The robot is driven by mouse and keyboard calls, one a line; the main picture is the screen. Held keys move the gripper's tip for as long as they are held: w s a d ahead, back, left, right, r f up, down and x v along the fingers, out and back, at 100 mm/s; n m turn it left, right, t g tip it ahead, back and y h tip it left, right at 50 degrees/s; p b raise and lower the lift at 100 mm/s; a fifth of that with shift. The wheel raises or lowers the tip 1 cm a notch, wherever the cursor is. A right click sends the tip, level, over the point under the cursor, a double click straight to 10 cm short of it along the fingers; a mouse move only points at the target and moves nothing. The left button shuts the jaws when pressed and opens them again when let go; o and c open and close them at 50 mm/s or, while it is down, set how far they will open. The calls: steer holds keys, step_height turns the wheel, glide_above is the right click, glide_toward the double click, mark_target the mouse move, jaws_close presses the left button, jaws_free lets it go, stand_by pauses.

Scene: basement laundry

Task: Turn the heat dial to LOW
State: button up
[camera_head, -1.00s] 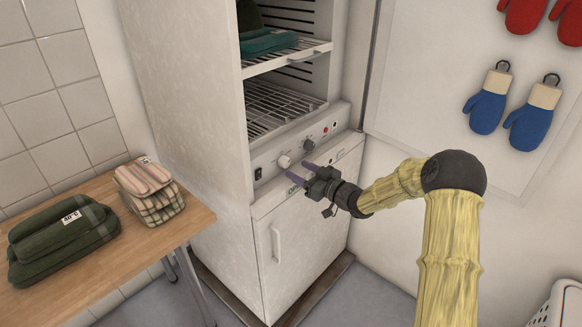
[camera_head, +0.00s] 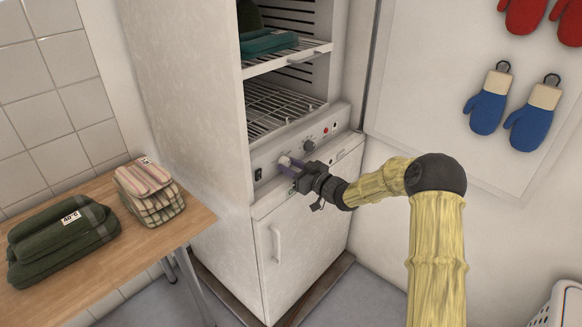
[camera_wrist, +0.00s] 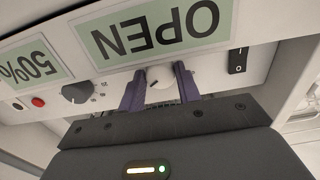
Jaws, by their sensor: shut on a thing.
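A white dial (camera_head: 284,160) sits on the control panel (camera_head: 272,167) of a tall white cabinet, below its open shelves. My gripper (camera_head: 290,166) is at this dial, its purple fingers on either side of it. In the wrist view the white dial (camera_wrist: 159,79) shows between the two fingertips (camera_wrist: 160,84), and the gripper is shut on it. A dark dial (camera_head: 309,146) is further right on the same panel; in the wrist view it is at the left (camera_wrist: 76,93). I cannot read any heat marks or the word LOW.
A black switch (camera_wrist: 237,60) and a red button (camera_wrist: 38,102) share the panel. Upside-down OPEN (camera_wrist: 155,30) and 50% (camera_wrist: 32,66) labels are close by. A wooden table (camera_head: 120,255) with folded cloths stands left. Blue mitts (camera_head: 487,108) hang right.

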steer(key=shift+f+n+b, duration=0.1)
steer(key=shift+n+b, duration=0.4)
steer(key=shift+f+n+b, duration=0.1)
steer(key=shift+n+b, duration=0.4)
steer(key=shift+b, duration=0.05)
steer(key=n+b, duration=0.7)
steer(key=shift+w+d+n+b, duration=0.1)
steer(key=shift+n+b, duration=0.2)
steer(key=shift+b, duration=0.05)
steer(key=shift+r+n+b, duration=0.2)
steer(key=shift+n+b, duration=0.75)
steer(key=shift+n, duration=0.15)
steer(key=o, duration=1)
